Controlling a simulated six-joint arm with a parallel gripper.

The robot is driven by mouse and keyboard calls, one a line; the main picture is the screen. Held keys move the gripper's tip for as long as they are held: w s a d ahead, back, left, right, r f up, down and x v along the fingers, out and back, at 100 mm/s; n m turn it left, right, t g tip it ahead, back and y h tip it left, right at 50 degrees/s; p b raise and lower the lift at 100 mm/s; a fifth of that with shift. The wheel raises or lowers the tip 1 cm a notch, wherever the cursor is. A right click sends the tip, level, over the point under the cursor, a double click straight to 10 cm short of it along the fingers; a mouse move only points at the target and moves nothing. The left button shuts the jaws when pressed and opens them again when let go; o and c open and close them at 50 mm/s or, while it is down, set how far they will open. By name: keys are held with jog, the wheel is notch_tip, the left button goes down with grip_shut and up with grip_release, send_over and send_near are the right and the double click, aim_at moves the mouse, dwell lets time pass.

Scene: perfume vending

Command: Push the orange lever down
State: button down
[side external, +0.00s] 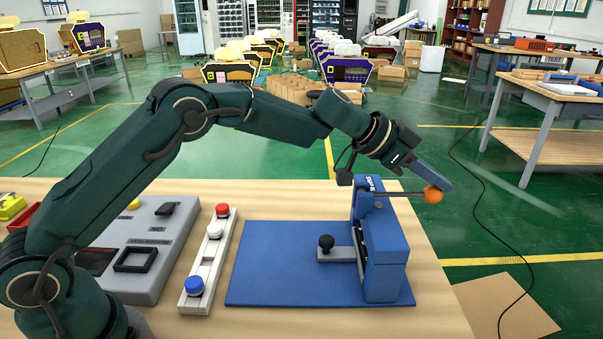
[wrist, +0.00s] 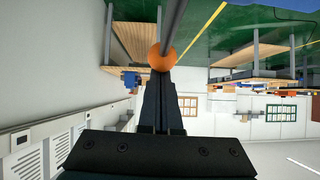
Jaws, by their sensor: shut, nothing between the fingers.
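The orange lever shows as an orange ball knob (side external: 433,194) on the end of a thin grey rod in the side view. The rod (side external: 400,194) runs roughly level from the upper part of a blue press (side external: 386,250). My gripper (side external: 446,181) is shut and empty, with its fingertips just above the knob; whether they touch it I cannot tell. In the wrist view the knob (wrist: 162,57) sits right at the tips of my shut fingers (wrist: 162,74), which hide part of it.
The press stands on a blue base plate (side external: 280,262) at the right of the wooden table (side external: 440,310). A white button strip (side external: 208,262) and a grey control box (side external: 150,235) lie to its left. The space right of the knob, past the table edge, is free.

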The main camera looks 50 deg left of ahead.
dwell(0.8)
jog(key=shift+w+d+r, duration=0.1)
jog(key=shift+d+r, duration=0.05)
jog(key=shift+r, duration=0.9)
jog(key=shift+w+d+r, duration=0.1)
jog(key=shift+r, duration=0.9)
jog(key=s+a+r, duration=0.4)
jog(key=r, duration=0.4)
jog(key=shift+s, duration=0.2)
jog(key=s+f+v, duration=0.1)
jog(key=v, duration=0.6)
jog(key=shift+s+y, duration=0.15)
jog(key=shift+y, duration=0.15)
